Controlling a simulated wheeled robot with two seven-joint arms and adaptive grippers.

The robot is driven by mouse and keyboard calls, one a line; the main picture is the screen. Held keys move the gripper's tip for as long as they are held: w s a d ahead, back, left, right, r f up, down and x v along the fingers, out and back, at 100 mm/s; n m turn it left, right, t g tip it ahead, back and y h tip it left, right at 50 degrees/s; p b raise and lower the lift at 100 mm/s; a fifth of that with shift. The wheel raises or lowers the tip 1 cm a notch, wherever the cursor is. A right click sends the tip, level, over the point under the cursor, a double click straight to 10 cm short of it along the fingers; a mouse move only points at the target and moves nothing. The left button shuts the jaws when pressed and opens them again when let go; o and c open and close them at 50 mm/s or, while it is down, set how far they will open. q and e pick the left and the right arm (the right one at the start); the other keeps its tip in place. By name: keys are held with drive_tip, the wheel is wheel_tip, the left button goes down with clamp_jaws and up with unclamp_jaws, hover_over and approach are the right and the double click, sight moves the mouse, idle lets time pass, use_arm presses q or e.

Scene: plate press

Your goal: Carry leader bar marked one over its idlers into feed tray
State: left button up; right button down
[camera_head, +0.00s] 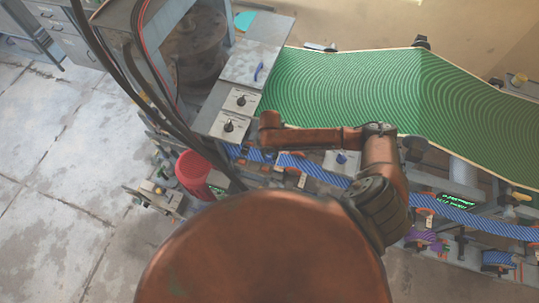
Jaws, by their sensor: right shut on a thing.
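My right arm comes in from the lower right, bends, and reaches left across the near edge of the green web. My right gripper (267,155) is small and partly hidden below the end of the arm. It is shut, by the left end of a blue striped web (305,166). The leader bar in it is too small and covered to make out, and no number can be read. The blue web runs right and down along the machine's near side. The idlers and feed tray cannot be told apart clearly. My left gripper is not in view.
A wide green striped web (370,92) fills the machine's top. Control boxes with knobs (234,112) stand at its left end. A red bucket (197,172) stands left of the gripper. Dark cables hang at the upper left. The concrete floor (60,160) at left is clear.

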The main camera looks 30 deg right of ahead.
sight(270, 156)
drive_tip(key=c, duration=1.6)
unclamp_jaws()
wheel_tip(270, 156, up, 12)
